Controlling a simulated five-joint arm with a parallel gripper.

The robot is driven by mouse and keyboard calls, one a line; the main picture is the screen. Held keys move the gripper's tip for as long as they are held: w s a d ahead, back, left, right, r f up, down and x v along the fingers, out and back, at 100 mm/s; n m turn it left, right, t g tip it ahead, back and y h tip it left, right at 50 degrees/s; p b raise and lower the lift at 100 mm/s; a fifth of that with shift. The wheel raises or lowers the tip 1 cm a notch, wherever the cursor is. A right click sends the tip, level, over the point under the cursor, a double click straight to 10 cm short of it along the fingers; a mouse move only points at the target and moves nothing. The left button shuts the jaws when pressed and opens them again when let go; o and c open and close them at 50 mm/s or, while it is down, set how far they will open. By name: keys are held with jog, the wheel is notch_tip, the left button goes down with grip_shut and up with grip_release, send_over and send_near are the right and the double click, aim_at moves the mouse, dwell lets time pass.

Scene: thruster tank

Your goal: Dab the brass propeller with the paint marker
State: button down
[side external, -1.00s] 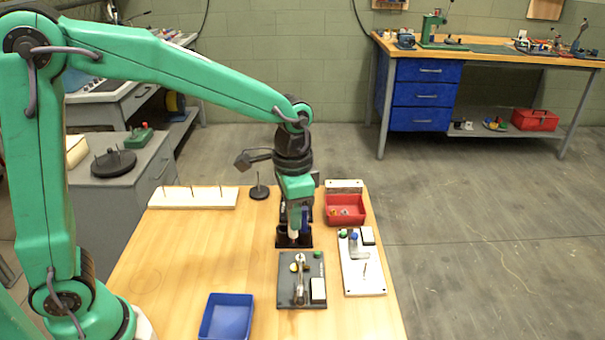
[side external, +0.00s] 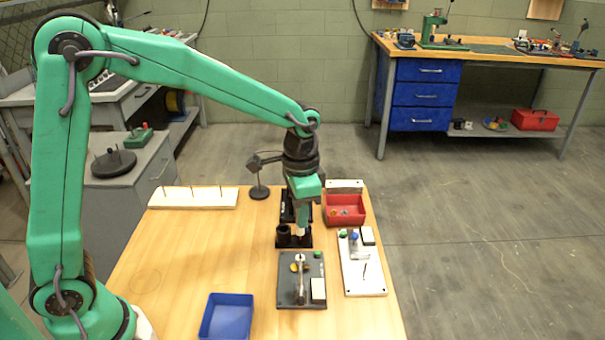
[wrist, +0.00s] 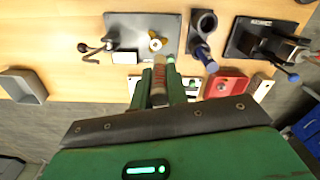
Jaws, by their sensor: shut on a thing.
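The brass propeller (side external: 298,266) sits on the dark grey plate (side external: 287,298); in the wrist view it is a small brass shape (wrist: 156,43) on that plate. My gripper (side external: 302,208) points down over the black holder (side external: 283,241), beyond the plate in the side view. In the wrist view my gripper (wrist: 160,72) is shut on the paint marker (wrist: 158,82), a pale and reddish cylinder between its fingers. The marker's pale lower end (side external: 302,227) shows below my gripper. It appears apart from the propeller. Its tip is too small to make out.
A silver part and a white block (side external: 318,289) share the dark plate. A white board (side external: 370,283) with small parts and a red tray (side external: 345,216) lie to the right. A blue bin (side external: 227,317) is at the front. The table's left middle is clear.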

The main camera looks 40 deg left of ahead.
aim_at(301, 233)
jog(key=shift+f, duration=1.85)
jog(key=shift+f, duration=0.6)
dwell(2.2)
jog(key=shift+r, duration=0.1)
jog(key=shift+r, duration=2.4)
